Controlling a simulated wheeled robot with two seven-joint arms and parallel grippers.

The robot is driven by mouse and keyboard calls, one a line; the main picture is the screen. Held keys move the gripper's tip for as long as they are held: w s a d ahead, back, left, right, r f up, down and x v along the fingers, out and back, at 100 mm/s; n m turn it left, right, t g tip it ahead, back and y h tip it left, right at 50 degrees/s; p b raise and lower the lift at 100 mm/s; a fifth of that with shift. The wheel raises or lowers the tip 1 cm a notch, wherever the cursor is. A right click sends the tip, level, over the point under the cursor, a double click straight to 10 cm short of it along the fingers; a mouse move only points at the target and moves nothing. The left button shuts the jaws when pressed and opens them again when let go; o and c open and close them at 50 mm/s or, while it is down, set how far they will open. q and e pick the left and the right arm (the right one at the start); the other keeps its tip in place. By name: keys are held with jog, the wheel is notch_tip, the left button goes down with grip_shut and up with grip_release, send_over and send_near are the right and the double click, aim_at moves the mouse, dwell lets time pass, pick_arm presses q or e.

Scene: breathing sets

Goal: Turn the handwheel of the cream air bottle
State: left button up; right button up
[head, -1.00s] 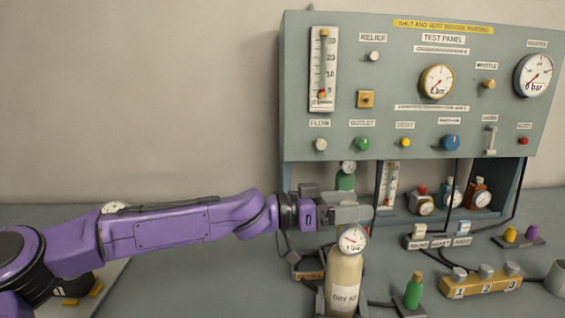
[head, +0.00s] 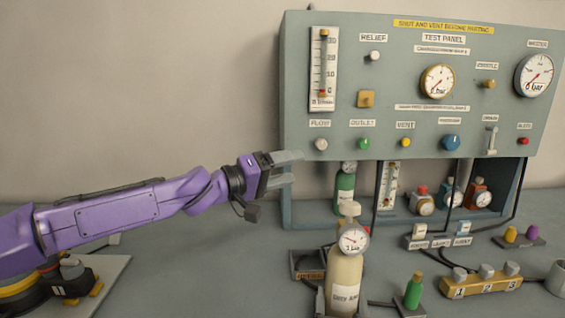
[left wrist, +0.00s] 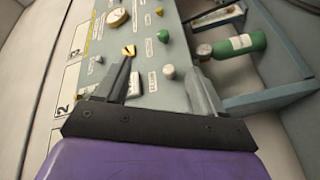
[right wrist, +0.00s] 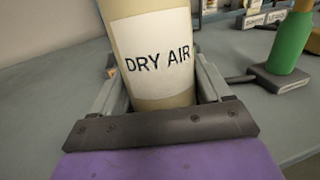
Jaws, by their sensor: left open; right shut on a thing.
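The cream air bottle (head: 344,275) stands upright on the bench, with a gauge (head: 353,240) near its neck and a pale handwheel (head: 349,209) on top. Its "DRY AIR" label (right wrist: 157,60) shows large in the right wrist view. My right gripper (right wrist: 160,82) is shut on the bottle's body, one finger on each side. My left gripper (head: 297,168) is open and empty, up and to the left of the handwheel, apart from it. The left wrist view shows its spread fingers (left wrist: 163,75) with the panel beyond. The handwheel is outside both wrist views.
The test panel (head: 470,110) stands behind, with knobs and gauges. A green bottle (head: 345,188) stands under it.

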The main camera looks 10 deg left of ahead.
pick_arm(q)
jog(key=w+a+r+n+y, duration=0.1)
jog(key=w+r+n+y, duration=0.1)
jog(key=n, duration=0.8)
jog(key=w+a+r+n+t+y, duration=0.1)
jog(key=w+n+y, duration=0.3)
jog(key=n, duration=0.6)
jog(key=w+a+r+n+t+y, duration=0.1)
jog(key=w+r+n+y, duration=0.2)
jog(key=n, duration=0.7)
jog(key=shift+w+a+y, duration=0.3)
jog(key=shift+w+y, duration=0.2)
jog(key=shift+w, duration=0.65)
jog(key=shift+r, duration=0.1)
